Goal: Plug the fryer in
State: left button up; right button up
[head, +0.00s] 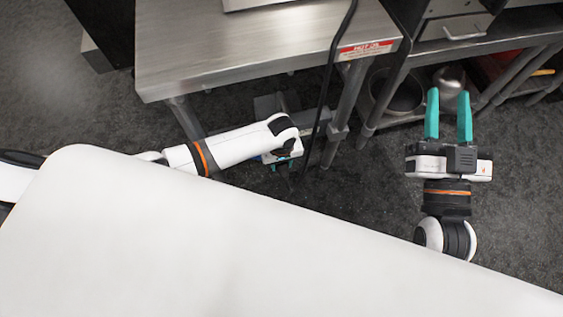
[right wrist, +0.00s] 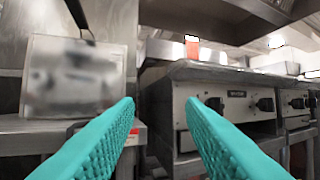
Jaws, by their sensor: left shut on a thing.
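The fryer is a metal box (right wrist: 75,80) with a blurred front, standing on a steel table at the left of the right wrist view. Only its lower edge (head: 262,3) shows at the top of the head view. A black power cord (head: 326,85) hangs over the table's front right edge, down to beside my left gripper (head: 277,166). That gripper is low, in front of the table, mostly hidden by its wrist. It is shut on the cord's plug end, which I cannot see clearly. My right gripper (head: 448,95) is open and empty, also seen in the right wrist view (right wrist: 160,103).
The steel table (head: 210,60) has a red warning label (head: 365,49) on its corner. A shelf with pots (head: 400,92) is at right, near my right gripper. A cooking appliance (right wrist: 225,100) with knobs stands right of the fryer. No socket is clearly visible.

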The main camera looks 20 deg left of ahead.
dwell(0.5)
pick_arm(q)
jog(key=shift+s+d+p, duration=0.35)
jog(key=shift+s+p, duration=0.15)
jog(key=shift+p, duration=0.25)
jog(key=shift+s+d+p, duration=0.35)
jog(key=shift+s+p, duration=0.2)
jog(key=shift+p, duration=0.05)
jog(key=shift+s+d, duration=0.1)
jog(key=shift+s, duration=0.05)
pick_arm(e)
notch_tip(320, 180, down, 11)
jog(key=s+d+g+h, duration=0.1)
jog(key=d+g+h, duration=0.1)
jog(key=g, duration=0.6)
jog(key=shift+r+h, duration=0.15)
jog(key=shift+h, duration=0.15)
jog(key=shift+s, duration=0.15)
dwell(0.3)
pick_arm(q)
jog(key=shift+p, duration=0.4)
pick_arm(e)
jog(key=shift+s+d+f+g+h, duration=0.2)
jog(key=shift+s+f+g, duration=0.2)
jog(key=shift+f, duration=0.15)
jog(key=shift+s+d+f+g+h, duration=0.1)
jog(key=shift+s+d+f+g, duration=0.1)
jog(key=shift+s+f+g, duration=0.25)
